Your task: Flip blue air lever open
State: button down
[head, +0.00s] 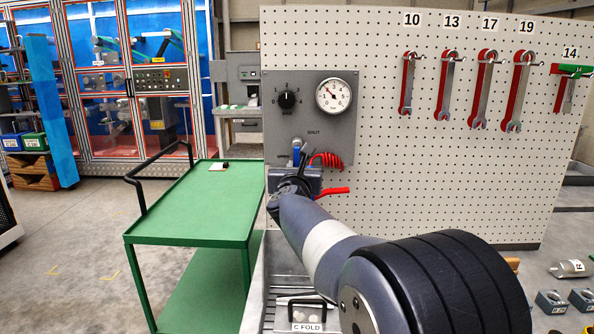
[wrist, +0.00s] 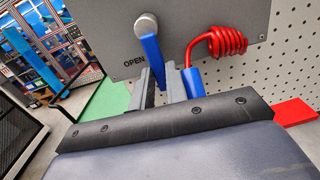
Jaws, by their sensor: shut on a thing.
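The blue air lever (wrist: 151,50) hangs down from a round silver pivot (wrist: 146,25) on the grey panel in the wrist view. Its lower part lies between the two fingers of my gripper (wrist: 160,72), which is shut on it. The word OPEN is printed on the panel to the left of the lever. In the head view the lever (head: 296,155) is a small blue strip below the word SHUT, with my gripper (head: 299,164) over its lower end. The lever's lower tip is hidden.
A coiled red hose (wrist: 228,41) with a blue fitting (wrist: 193,83) hangs close to the right of my gripper. The grey panel (head: 310,110) carries a black knob (head: 288,99) and a gauge (head: 334,95). A green cart (head: 190,205) stands at left; wrenches hang at right.

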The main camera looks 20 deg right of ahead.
jog(key=c, duration=1.4)
grip_release()
jog(key=shift+s, duration=0.1)
jog(key=v, duration=1)
jog(key=shift+s+a+b, duration=0.15)
jog(key=shift+s+b, duration=0.1)
jog(key=shift+b, duration=0.15)
jog(key=p+x, duration=0.1)
jog(key=x, duration=1)
jog(key=shift+s+r, duration=0.1)
jog(key=shift+n, duration=0.3)
